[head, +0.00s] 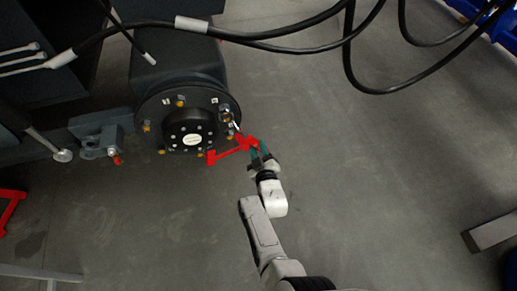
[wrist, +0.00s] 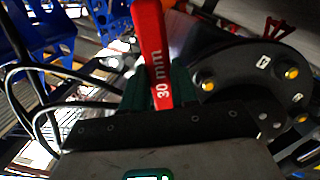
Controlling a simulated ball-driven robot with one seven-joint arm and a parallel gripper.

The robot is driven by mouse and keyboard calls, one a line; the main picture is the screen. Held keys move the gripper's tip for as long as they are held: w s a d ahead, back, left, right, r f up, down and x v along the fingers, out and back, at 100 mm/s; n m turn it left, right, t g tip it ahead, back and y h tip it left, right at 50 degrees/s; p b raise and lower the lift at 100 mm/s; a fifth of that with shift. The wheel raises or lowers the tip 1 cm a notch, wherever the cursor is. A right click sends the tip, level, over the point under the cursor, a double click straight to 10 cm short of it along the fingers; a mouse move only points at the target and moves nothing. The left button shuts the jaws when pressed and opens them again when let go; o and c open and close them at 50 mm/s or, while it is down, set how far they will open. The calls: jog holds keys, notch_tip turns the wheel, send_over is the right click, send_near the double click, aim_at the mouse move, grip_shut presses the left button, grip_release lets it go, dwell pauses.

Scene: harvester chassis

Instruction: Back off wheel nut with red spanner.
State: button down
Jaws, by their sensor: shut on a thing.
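The red spanner (wrist: 152,50), marked "30 mm", is between the green fingers of my gripper (wrist: 160,85) in the wrist view. In the head view my gripper (head: 258,155) is shut on the red spanner (head: 243,142), just right of and below the wheel hub (head: 150,102). A silver ring-like shape (head: 226,116) lies at the hub's right edge, above the gripper. I cannot tell whether it is the spanner's head around a nut.
Black hoses (head: 300,32) hang across the top of the head view. A grey bracket with a red tip (head: 100,145) is left of the hub. Red parts (head: 10,205) stand at the left edge.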

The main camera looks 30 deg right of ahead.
jog(key=shift+w+d+b, duration=0.2)
jog(key=shift+w+b, duration=0.2)
jog(key=shift+w, duration=0.2)
jog(key=shift+w+d+b, duration=0.1)
jog(key=shift+w+b, duration=0.2)
jog(key=shift+w+d+b, duration=0.15)
jog(key=shift+w+b, duration=0.2)
jog(key=shift+w, duration=0.2)
jog(key=shift+r, duration=0.1)
jog(key=shift+s+d+r+n+p, duration=0.25)
jog(key=shift+d+r+n+p, duration=0.2)
jog(key=shift+d+n+p, duration=0.15)
jog(key=shift+s+d+r+n+p, duration=0.2)
jog(key=shift+d+r+n+p, duration=0.25)
jog(key=shift+d, duration=0.25)
jog(key=shift+r, duration=0.1)
jog(key=shift+s+d+r+n+p, duration=0.15)
jog(key=shift+d+r+n+p, duration=0.35)
jog(key=shift+d+r+p, duration=0.05)
jog(key=shift+s+d+r+n+p, duration=0.15)
jog(key=shift+d+r+n+p, duration=0.3)
jog(key=shift+d+r+p, duration=0.1)
